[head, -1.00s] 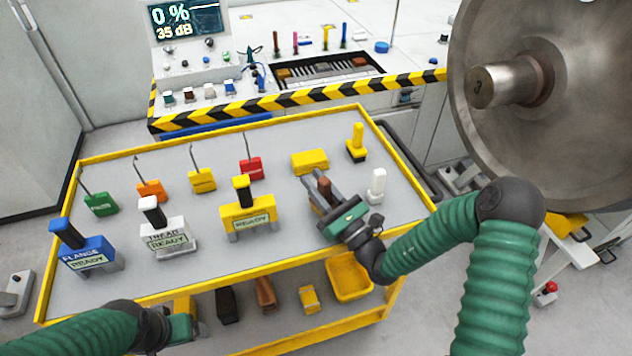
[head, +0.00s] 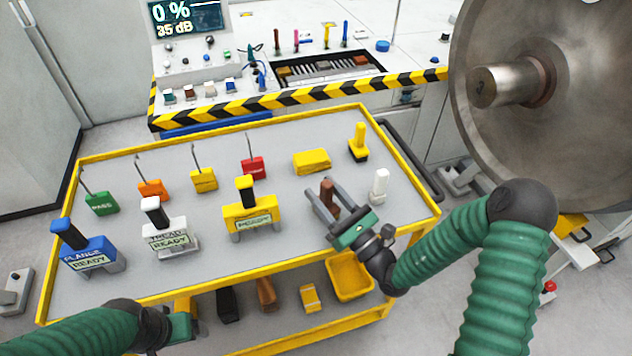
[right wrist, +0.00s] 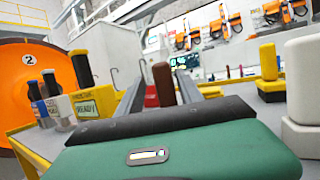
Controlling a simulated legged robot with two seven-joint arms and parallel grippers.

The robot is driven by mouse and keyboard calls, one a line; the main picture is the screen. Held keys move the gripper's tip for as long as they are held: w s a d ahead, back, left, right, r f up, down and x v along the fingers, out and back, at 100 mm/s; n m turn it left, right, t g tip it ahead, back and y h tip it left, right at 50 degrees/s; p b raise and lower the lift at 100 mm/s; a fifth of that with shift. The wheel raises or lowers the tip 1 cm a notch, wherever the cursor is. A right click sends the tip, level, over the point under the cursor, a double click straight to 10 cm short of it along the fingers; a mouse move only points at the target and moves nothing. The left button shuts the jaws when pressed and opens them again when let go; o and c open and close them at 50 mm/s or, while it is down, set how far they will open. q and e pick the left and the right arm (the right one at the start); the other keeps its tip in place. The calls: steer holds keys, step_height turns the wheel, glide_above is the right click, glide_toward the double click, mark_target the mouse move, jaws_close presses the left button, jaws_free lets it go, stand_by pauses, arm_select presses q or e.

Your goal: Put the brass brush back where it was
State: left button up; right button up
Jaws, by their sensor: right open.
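A brown-handled tool (head: 328,194), which looks like the brass brush, stands upright on the right part of the grey cart top (head: 270,262). Its base is hidden by my right gripper. My right gripper (head: 325,190) is open, with one finger on each side of the brown handle. In the right wrist view the handle (right wrist: 163,84) rises between the two fingers, with room visible beside it. My left gripper (head: 182,322) is low at the cart's front edge, and its fingers are not clear.
A white-handled block (head: 378,187) stands close to the right of my right gripper. A yellow block (head: 311,161) and a yellow-handled tool (head: 358,145) are behind. A yellow READY stamp (head: 252,212) stands to the left. A yellow bin (head: 350,278) is on the lower shelf.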

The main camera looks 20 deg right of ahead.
steer(key=s+d, duration=0.1)
steer(key=s, duration=0.1)
steer(key=s+d, duration=0.2)
steer(key=s, duration=0.1)
steer(key=s+d, duration=0.1)
steer(key=s, duration=0.2)
steer(key=shift+s+d, duration=0.15)
steer(key=shift+d, duration=0.1)
steer(key=shift+s+d, duration=0.25)
steer(key=shift+s, duration=0.05)
steer(key=s+a+f+n+g+y, duration=0.2)
steer(key=s+a+n+g+y, duration=0.55)
steer(key=a+n+g, duration=0.45)
steer(key=s+a+f+n+g+h, duration=0.2)
steer(key=s+a+f+n+g, duration=0.3)
steer(key=s+g, duration=0.35)
steer(key=s+d+f+n+g+h, duration=0.3)
steer(key=s+d+f+n+h, duration=0.2)
steer(key=d+f+n+h, duration=0.4)
steer(key=w+d+r+n+t+h, duration=0.5)
steer(key=w+d+t, duration=0.1)
steer(key=w, duration=0.4)
steer(key=shift+w+d+h, duration=0.3)
steer(key=shift+d+h, duration=0.05)
steer(key=shift+d, duration=0.1)
steer(key=shift+a+r, duration=0.15)
steer(key=shift+a, duration=0.15)
steer(key=shift+d, duration=0.1)
steer(key=shift+c, duration=0.2)
